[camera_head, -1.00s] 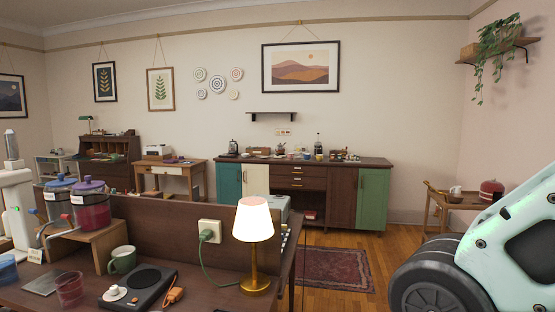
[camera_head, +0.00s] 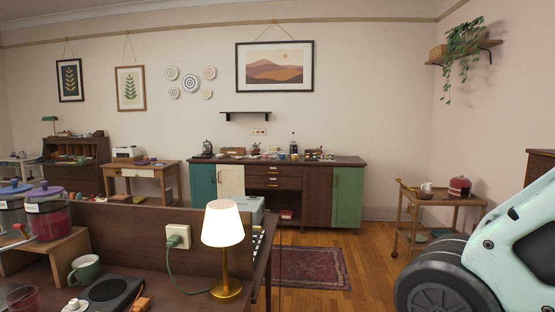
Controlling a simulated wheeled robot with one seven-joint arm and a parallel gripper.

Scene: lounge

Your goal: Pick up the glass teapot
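I cannot pick out the glass teapot for certain. A small dark, partly see-through pot (camera_head: 207,147) stands at the left end of the far sideboard (camera_head: 317,196), too small to tell whether it is a glass teapot. A small white pot or jug (camera_head: 427,188) stands on the wooden trolley (camera_head: 467,203) at the right, beside a dark red rounded object (camera_head: 459,187). My gripper is not in view; only a pale green and black part of my arm shows at the lower right.
A near desk with a lit lamp (camera_head: 223,226), green mug (camera_head: 84,271), black hot plate (camera_head: 110,289) and drink dispensers (camera_head: 46,218) fills the lower left. A rug (camera_head: 311,268) lies on open wooden floor (camera_head: 372,262). A brown cabinet (camera_head: 539,165) stands at the right edge.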

